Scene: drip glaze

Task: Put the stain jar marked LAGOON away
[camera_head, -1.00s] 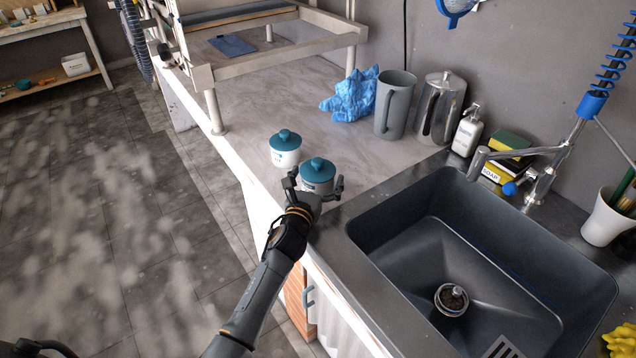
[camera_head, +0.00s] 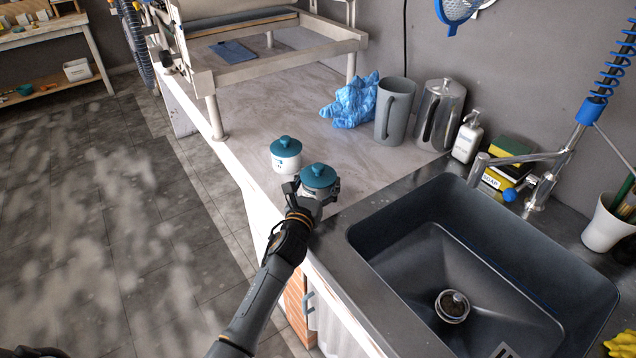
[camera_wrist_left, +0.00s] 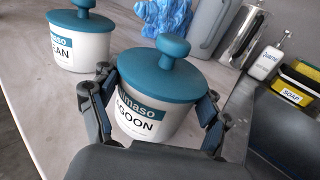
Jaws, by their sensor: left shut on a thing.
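The stain jar marked LAGOON (camera_head: 318,177) is white with a teal knobbed lid. It stands upright on the counter near its front edge, beside the sink. My left gripper (camera_head: 316,193) is shut on it. In the left wrist view the jar (camera_wrist_left: 147,122) sits between the two fingers (camera_wrist_left: 160,115), and its label reads "GOON" with the first letters partly hidden. A similar jar (camera_head: 286,155) with a teal lid stands just behind and to the left; its label (camera_wrist_left: 62,48) ends in "AN".
The dark sink (camera_head: 480,270) lies to the right. A crumpled blue cloth (camera_head: 352,101), a grey jug (camera_head: 393,112), a metal pitcher (camera_head: 440,115) and a soap bottle (camera_head: 467,138) stand along the wall. A pale frame (camera_head: 285,66) stands at the counter's far end. The mid-counter is clear.

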